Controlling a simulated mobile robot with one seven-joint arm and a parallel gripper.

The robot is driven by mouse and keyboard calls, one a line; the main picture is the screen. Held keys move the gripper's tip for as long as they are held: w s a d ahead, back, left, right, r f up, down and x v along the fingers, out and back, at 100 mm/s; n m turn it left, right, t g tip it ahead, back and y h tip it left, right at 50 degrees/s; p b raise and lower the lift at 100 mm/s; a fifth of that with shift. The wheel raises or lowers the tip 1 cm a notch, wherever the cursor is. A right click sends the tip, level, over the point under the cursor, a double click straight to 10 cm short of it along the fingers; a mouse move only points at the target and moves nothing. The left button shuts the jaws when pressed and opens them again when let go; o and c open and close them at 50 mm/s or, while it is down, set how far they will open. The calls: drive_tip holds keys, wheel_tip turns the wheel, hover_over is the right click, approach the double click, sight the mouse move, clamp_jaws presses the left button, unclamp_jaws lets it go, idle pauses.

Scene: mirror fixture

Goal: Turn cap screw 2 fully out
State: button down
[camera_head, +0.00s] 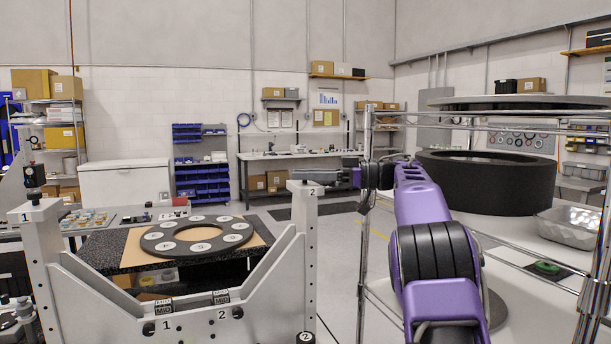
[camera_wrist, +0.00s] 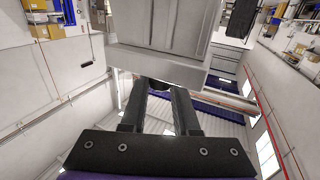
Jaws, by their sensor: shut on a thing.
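The grey mirror fixture (camera_head: 80,290) has two upright posts joined by a sloped frame. The post marked 2 (camera_head: 303,240) stands on the right. My gripper (camera_head: 312,175) reaches in from the right, level with its top. In the wrist view, my gripper (camera_wrist: 159,88) has both fingers close on a small dark round part, cap screw 2 (camera_wrist: 158,83), against the pale grey post. The fingers hide most of the screw, and its thread cannot be seen. The post marked 1 (camera_head: 42,240) on the left carries a black-knobbed screw (camera_head: 33,178) on top.
A black ring with numbered white discs (camera_head: 200,237) lies on a board behind the fixture. To the right, a wire rack (camera_head: 365,230) stands close to my arm, holding a large black ring (camera_head: 490,185) and a grey tray (camera_head: 575,225). Open floor shows behind post 2.

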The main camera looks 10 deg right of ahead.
drive_tip(key=c, duration=0.7)
unclamp_jaws()
drive_tip(key=shift+a, duration=0.1)
drive_tip(key=shift+o, duration=0.2)
drive_tip(key=shift+r+m+t, duration=0.1)
drive_tip(key=shift+m+t, duration=0.3)
drive_tip(key=shift+t, duration=0.2)
